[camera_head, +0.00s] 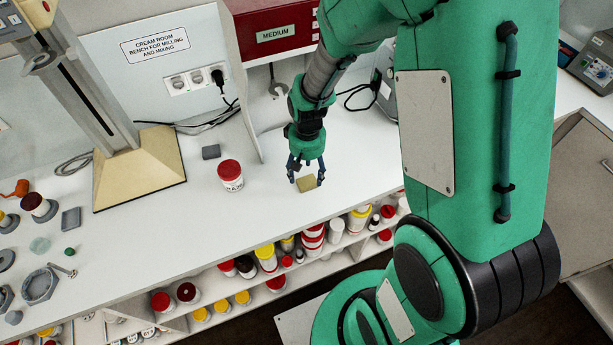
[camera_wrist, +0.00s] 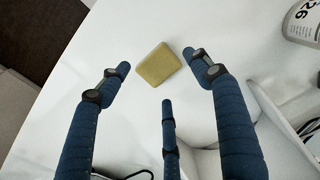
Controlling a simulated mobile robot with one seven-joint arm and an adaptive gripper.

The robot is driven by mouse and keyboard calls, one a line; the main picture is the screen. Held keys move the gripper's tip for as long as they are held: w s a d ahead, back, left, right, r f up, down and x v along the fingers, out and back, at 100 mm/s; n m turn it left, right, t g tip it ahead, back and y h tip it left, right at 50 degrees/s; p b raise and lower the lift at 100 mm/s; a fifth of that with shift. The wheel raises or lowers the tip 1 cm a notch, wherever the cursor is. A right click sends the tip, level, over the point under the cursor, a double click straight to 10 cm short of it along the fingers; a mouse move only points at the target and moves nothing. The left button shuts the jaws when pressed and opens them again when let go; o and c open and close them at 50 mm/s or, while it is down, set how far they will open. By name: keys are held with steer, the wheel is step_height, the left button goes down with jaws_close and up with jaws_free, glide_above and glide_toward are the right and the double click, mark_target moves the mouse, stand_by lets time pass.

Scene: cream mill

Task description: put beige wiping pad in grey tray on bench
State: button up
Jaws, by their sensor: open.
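The beige wiping pad (camera_head: 307,185) lies flat on the white bench near its front edge. In the wrist view the pad (camera_wrist: 158,64) shows as a yellowish-beige rectangle just beyond my fingertips. My gripper (camera_head: 306,177) points down over the pad with its blue fingers spread. In the wrist view my gripper (camera_wrist: 157,72) is open and empty, with fingertips on either side of the pad. Whether any finger touches it I cannot tell. A small flat grey rectangular piece (camera_head: 71,218), possibly the grey tray, lies on the bench at the left.
A red-lidded jar (camera_head: 231,176) and a small dark grey block (camera_head: 211,152) stand left of my gripper. A beige-based stand (camera_head: 140,170) rises further left. Metal parts (camera_head: 42,286) lie at the far left. Jars fill the shelf below. Bench between jar and pad is clear.

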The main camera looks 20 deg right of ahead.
step_height(320, 180, up, 8)
steer(key=p, duration=0.1)
stand_by(0.8)
step_height(320, 180, up, 17)
steer(key=t, duration=0.3)
glide_above(307, 182)
steer(key=s+a, duration=0.2)
steer(key=s, duration=0.4)
steer(key=s+r+t, duration=0.2)
steer(key=s+r, duration=0.8)
steer(key=s, duration=0.2)
steer(key=shift+a+t, duration=0.3)
steer(key=shift+a, duration=0.1)
steer(key=shift+o, duration=0.4)
steer(key=shift+w, duration=0.15)
